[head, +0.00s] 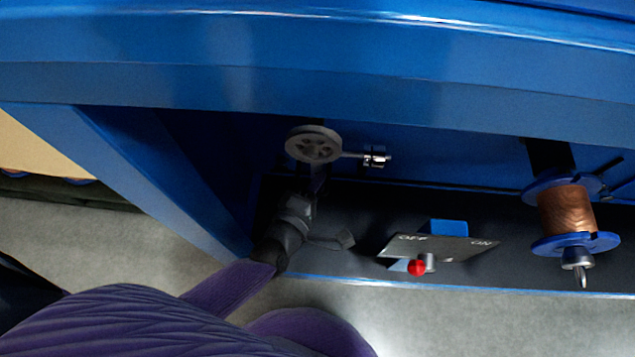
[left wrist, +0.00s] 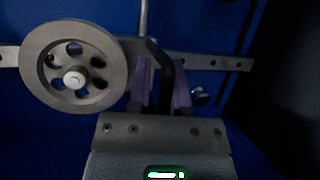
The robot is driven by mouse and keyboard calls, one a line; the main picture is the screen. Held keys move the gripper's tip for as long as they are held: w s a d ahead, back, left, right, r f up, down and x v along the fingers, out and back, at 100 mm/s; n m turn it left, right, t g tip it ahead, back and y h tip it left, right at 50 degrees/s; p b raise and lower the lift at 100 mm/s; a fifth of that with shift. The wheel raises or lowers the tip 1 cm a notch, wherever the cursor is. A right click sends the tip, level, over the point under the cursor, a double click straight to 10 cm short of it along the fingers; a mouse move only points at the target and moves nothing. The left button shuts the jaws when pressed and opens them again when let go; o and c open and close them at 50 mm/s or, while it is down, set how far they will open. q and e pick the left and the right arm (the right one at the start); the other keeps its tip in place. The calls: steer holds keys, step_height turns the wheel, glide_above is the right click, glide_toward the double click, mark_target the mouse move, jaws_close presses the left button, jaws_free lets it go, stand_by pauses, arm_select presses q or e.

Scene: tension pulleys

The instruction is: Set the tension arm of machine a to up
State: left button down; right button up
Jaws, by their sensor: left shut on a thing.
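A grey spoked pulley wheel (head: 313,145) hangs under the blue machine's overhang. A thin tension arm (head: 352,154) runs from it to the right, nearly level, to a shiny metal fitting (head: 375,157). The left wrist view shows the wheel (left wrist: 74,66) large at the left, in front of a flat bar with holes (left wrist: 226,62). My left gripper (head: 318,182) is just below the wheel, partly in shadow. Its purple fingers are shut on a dark curved piece (left wrist: 159,58), seemingly the tension arm's handle. The exact grip is dark. No machine label is readable. My right gripper is not in view.
A tilted OFF/ON plate (head: 440,247) with a red-tipped switch (head: 417,267) is right of my left gripper. A copper wire spool with blue flanges (head: 567,212) is farther right. A blue side panel (head: 165,170) stands close on the left. Grey floor is below.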

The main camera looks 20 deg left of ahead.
arm_select(q)
step_height(320, 180, up, 5)
steer(key=p, duration=0.4)
steer(key=shift+f, duration=0.1)
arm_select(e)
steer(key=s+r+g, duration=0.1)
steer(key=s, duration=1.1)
arm_select(q)
step_height(320, 180, up, 15)
steer(key=p, duration=1.4)
glide_above(328, 161)
steer(key=f+v, duration=0.1)
steer(key=v, duration=0.3)
steer(key=shift+r, duration=0.2)
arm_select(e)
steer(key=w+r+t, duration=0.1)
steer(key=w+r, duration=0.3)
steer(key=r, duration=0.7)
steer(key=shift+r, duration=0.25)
arm_select(q)
steer(key=shift+f+b, duration=0.1)
steer(key=shift+b, duration=0.2)
